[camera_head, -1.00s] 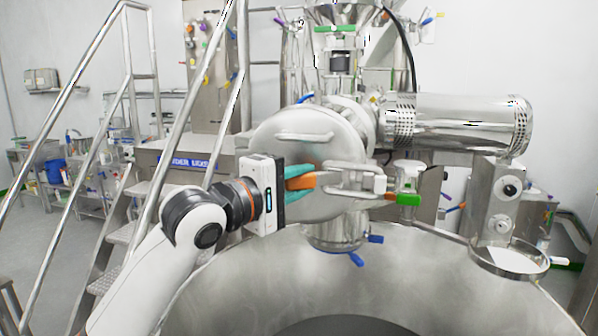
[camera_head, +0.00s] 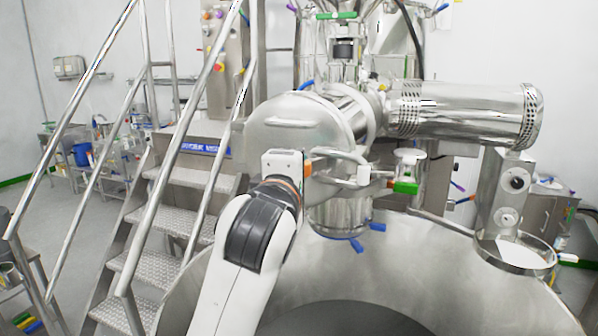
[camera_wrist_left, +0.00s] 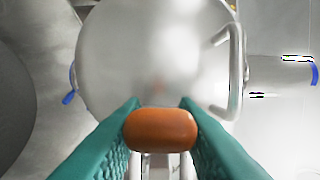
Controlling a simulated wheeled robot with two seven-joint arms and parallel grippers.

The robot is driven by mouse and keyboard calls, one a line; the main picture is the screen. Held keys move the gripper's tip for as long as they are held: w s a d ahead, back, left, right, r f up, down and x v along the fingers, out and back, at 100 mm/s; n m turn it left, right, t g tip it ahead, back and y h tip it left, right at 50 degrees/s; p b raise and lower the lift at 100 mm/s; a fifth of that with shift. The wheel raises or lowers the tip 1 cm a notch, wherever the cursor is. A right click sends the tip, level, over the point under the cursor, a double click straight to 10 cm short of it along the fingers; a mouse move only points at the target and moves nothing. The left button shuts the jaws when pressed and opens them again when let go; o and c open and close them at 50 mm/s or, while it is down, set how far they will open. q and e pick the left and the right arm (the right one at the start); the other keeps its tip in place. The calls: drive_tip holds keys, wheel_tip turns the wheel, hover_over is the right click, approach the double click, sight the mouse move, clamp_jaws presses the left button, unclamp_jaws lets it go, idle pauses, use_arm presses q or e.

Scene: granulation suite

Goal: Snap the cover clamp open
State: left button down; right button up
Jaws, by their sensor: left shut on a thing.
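The round steel cover (camera_head: 287,115), with a bar handle on its face, closes the end of the horizontal cylinder above the big bowl. It also fills the middle of the left wrist view (camera_wrist_left: 150,50). The cover clamp (camera_head: 350,172) is a steel bracket at the cover's lower right. Its orange lever (camera_wrist_left: 160,131) lies between the teal fingers of my left gripper (camera_wrist_left: 160,108), which is shut on it. In the head view the gripper body and wrist hide the fingers and most of the lever. I cannot tell how far the clamp has swung.
A green-handled valve (camera_head: 405,187) stands just right of the clamp. The big steel bowl (camera_head: 420,265) lies below. Stairs with steel rails (camera_head: 150,200) stand at left. A perforated steel cylinder (camera_head: 470,113) extends to the right.

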use_arm(q)
drive_tip(key=shift+f, duration=0.1)
drive_tip(key=c, duration=1.1)
unclamp_jaws()
